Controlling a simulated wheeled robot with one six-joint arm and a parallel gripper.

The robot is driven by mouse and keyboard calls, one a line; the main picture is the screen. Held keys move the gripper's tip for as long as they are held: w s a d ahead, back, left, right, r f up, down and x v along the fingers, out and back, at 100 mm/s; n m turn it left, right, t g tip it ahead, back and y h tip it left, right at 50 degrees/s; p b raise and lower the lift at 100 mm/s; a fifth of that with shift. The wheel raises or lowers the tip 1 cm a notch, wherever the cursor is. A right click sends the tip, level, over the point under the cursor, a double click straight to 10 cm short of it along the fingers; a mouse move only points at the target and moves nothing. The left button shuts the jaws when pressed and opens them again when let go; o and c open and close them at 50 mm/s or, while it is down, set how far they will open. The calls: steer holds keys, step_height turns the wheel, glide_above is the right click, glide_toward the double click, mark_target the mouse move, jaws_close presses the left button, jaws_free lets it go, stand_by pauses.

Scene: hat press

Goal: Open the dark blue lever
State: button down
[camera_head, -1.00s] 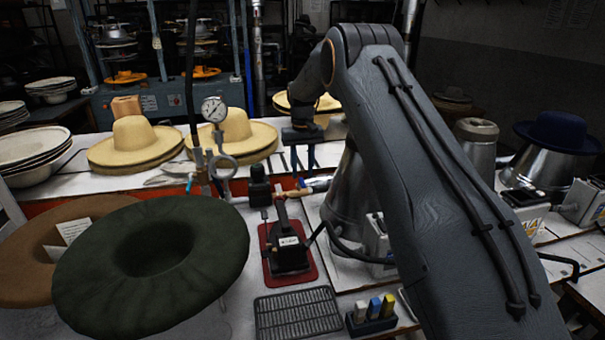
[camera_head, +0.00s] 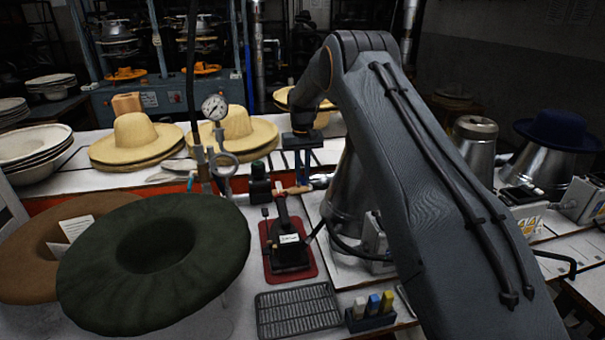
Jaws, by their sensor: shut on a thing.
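My gripper (camera_head: 302,170) points down at the brass-coloured pipe fitting (camera_head: 296,190) behind the small black device. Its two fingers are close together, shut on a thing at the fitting. That thing appears to be the dark blue lever, but it is too small and too covered by the fingers to make out clearly. My arm comes down from the right and hides part of the bench behind it.
A dark green hat (camera_head: 155,265) fills the front left. A pressure gauge (camera_head: 214,107) stands left of the gripper. A black device on a red mat (camera_head: 309,268) is in front. A metal cone (camera_head: 350,195) is close on the right.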

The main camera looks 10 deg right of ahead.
steer(key=shift+a, duration=0.1)
steer(key=w+a+m+b, duration=0.5)
steer(key=m+b, duration=0.8)
steer(key=m, duration=0.5)
steer(key=shift+w+a, duration=0.4)
steer(key=shift+w, duration=0.2)
steer(key=shift+r, duration=0.1)
steer(key=c, duration=1.7)
jaws_free()
